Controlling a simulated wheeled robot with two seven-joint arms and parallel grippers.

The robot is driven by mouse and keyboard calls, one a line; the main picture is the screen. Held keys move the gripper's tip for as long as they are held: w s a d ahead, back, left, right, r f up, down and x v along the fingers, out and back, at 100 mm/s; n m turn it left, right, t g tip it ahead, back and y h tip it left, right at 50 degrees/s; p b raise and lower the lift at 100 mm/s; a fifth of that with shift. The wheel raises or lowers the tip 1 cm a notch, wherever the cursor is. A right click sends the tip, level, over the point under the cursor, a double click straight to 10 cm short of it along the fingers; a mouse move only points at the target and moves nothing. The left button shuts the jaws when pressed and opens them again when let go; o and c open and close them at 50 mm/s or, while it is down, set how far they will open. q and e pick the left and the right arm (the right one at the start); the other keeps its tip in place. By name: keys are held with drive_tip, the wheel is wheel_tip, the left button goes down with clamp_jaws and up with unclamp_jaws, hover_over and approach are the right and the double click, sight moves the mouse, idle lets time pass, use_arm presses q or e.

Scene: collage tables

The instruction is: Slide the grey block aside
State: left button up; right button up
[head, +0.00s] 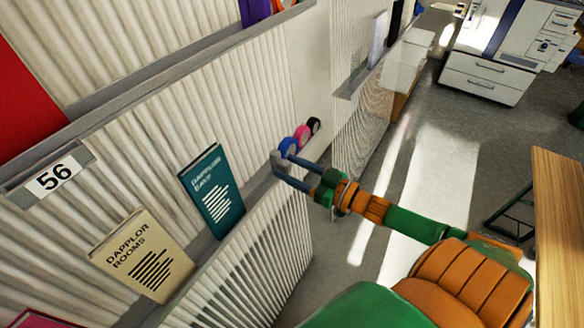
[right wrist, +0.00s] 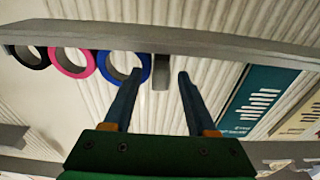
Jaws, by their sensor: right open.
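The small grey block (head: 277,159) stands on a narrow grey shelf ledge at the right end of the ribbed wall. My right gripper (head: 282,168) reaches it from the right with its fingers apart. In the right wrist view the grey block (right wrist: 161,72) shows between the two open fingertips of the gripper (right wrist: 160,76), one on each side. I cannot tell whether either finger touches it. My left gripper is not in view.
A blue ring (head: 288,146), a pink ring (head: 302,133) and a black ring (head: 313,125) stand in a row beyond the block. A teal book (head: 212,190) and a cream book (head: 142,254) lean on the same ledge nearer me. A wooden surface (head: 558,220) is at the right.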

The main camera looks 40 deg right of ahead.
drive_tip(key=shift+s+a+r, duration=0.1)
drive_tip(key=shift+s, duration=0.05)
drive_tip(key=shift+c, duration=0.2)
clamp_jaws()
idle(0.5)
idle(0.6)
